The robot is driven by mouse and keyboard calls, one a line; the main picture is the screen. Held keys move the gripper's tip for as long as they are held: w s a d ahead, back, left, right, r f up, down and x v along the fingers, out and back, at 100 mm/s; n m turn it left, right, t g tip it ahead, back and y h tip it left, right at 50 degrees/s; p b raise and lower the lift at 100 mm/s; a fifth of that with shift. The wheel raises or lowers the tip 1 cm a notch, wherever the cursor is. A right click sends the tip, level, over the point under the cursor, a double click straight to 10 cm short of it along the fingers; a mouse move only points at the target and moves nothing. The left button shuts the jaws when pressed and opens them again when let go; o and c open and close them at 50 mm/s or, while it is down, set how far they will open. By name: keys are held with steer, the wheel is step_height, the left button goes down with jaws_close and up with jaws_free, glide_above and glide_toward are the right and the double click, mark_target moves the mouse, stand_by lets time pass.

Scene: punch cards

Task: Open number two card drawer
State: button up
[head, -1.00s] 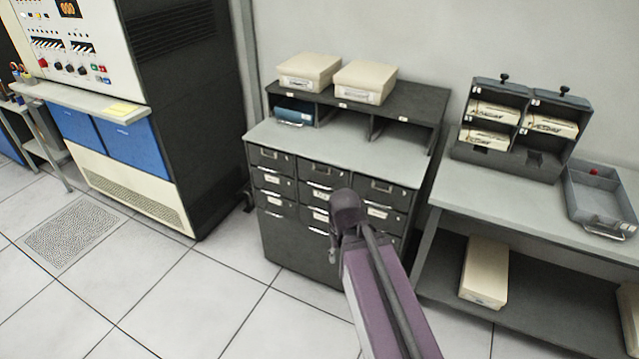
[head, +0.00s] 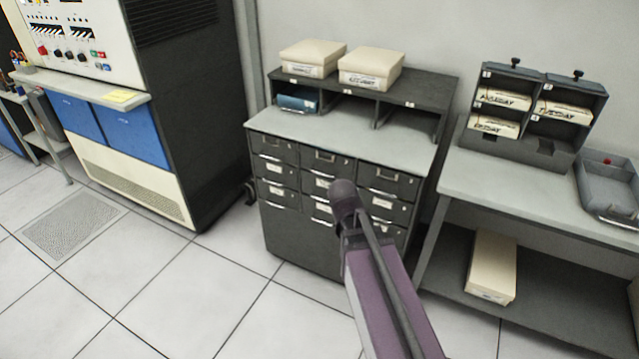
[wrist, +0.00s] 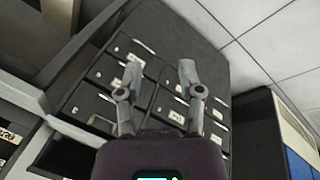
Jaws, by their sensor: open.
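The dark grey card cabinet (head: 300,245) stands in the middle of the head view with rows of small drawers, such as the top-left drawer (head: 274,148) and the top-middle drawer (head: 328,163). They look shut, with pale labels and handles. Their numbers are too small to read, so I cannot tell which is number two. In the wrist view the drawer fronts (wrist: 92,103) appear tilted beyond my gripper (wrist: 160,75). Its two fingers are spread apart with nothing between them, in front of the drawers. In the head view my arm covers part of the right-hand drawers, and the fingers are hidden.
Two cream boxes (head: 312,58) (head: 371,66) sit on the cabinet's upper shelf, and a blue box (head: 297,103) sits in a compartment below. A bench (head: 520,195) with a card rack (head: 530,110) and grey tray (head: 607,187) stands right. Floor is clear at front left.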

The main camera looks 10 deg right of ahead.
steer(key=w+d+f+n+t+h+b, duration=0.1)
steer(key=w+d+f+t+h+b, duration=0.1)
steer(key=w+f+h+b, duration=0.35)
steer(key=n+t+h+b, duration=0.3)
steer(key=n+t+b, duration=0.85)
steer(key=b, duration=1.45)
glide_toward(321, 174)
step_height(321, 174, down, 2)
steer(key=s+a+m+t, duration=0.2)
steer(key=s, duration=0.1)
steer(key=shift+w+d+f, duration=0.1)
steer(key=shift+d+f, duration=0.1)
steer(key=shift+w+d, duration=0.1)
steer(key=shift+w, duration=0.05)
steer(key=p+x, duration=0.2)
steer(key=x, duration=1.1)
steer(key=shift+w+d+p, duration=0.15)
steer(key=shift+d+p, duration=0.15)
steer(key=shift+p, duration=0.05)
